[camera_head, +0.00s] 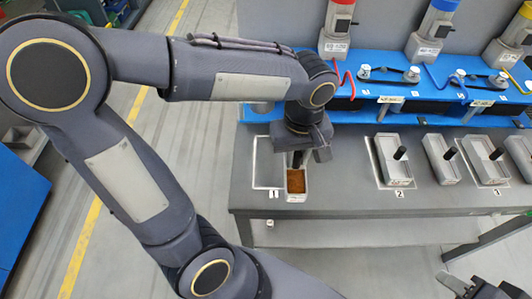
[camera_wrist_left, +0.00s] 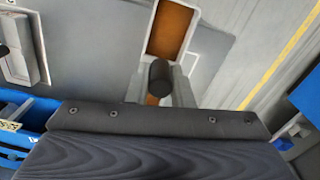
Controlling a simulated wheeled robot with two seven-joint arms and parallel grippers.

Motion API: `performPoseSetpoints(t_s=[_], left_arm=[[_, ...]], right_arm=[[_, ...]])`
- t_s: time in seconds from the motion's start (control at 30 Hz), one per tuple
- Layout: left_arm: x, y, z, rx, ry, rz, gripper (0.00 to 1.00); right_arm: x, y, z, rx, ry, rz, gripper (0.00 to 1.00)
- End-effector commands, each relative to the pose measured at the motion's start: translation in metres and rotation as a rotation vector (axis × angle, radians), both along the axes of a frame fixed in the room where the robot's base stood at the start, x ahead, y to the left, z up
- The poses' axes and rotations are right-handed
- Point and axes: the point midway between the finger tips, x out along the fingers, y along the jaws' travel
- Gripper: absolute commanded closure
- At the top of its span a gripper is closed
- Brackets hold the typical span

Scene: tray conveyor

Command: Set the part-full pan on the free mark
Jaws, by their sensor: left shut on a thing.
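The part-full pan (camera_head: 296,198) is a narrow pale pan with brown fill. My left gripper (camera_head: 298,158) is shut on its upright black handle (camera_wrist_left: 160,78). The free mark (camera_head: 256,172) is a white outline labelled 1 at the left end of the grey table. The pan is over the right side of this outline, partly past it; whether it touches the table I cannot tell. The fill (camera_wrist_left: 172,30) shows in the left wrist view. My right gripper (camera_head: 470,289) is partly cut off at the lower right, away from the pans.
Pale pans with black handles stand to the right: one on mark 2 (camera_head: 388,175), one between marks (camera_head: 447,175), one on mark 3 (camera_head: 491,176), another at the right edge (camera_head: 521,150). A blue shelf (camera_head: 400,90) runs behind. Bare table lies between marks 1 and 2.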

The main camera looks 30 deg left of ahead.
Motion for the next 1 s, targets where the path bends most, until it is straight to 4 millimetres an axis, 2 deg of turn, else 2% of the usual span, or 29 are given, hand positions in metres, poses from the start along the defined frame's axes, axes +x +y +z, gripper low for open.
performPoseSetpoints(t_s=[0.27, 0.4, 0.5, 0.77, 0.9, 1.0], left_arm=[[0.041, 0.058, -0.030, 0.000, 0.004, 0.008, 1.00], [0.053, 0.074, -0.058, 0.001, 0.006, 0.003, 1.00], [0.059, 0.083, -0.071, -0.001, 0.004, 0.003, 1.00], [0.068, 0.096, -0.090, -0.001, 0.004, 0.002, 1.00], [0.068, 0.095, -0.112, 0.000, 0.004, -0.001, 1.00], [0.068, 0.095, -0.119, 0.000, 0.001, -0.001, 1.00]], right_arm=[[0.000, 0.000, 0.010, 0.000, 0.000, 0.000, 0.64], [0.000, 0.000, 0.010, 0.000, 0.000, 0.000, 0.64], [0.000, 0.000, 0.011, 0.000, 0.000, 0.000, 0.64], [0.000, 0.000, 0.012, 0.000, 0.000, 0.000, 0.64], [0.000, 0.000, 0.010, 0.000, 0.000, 0.000, 0.64], [0.000, 0.000, 0.010, 0.000, 0.000, 0.000, 0.64]])
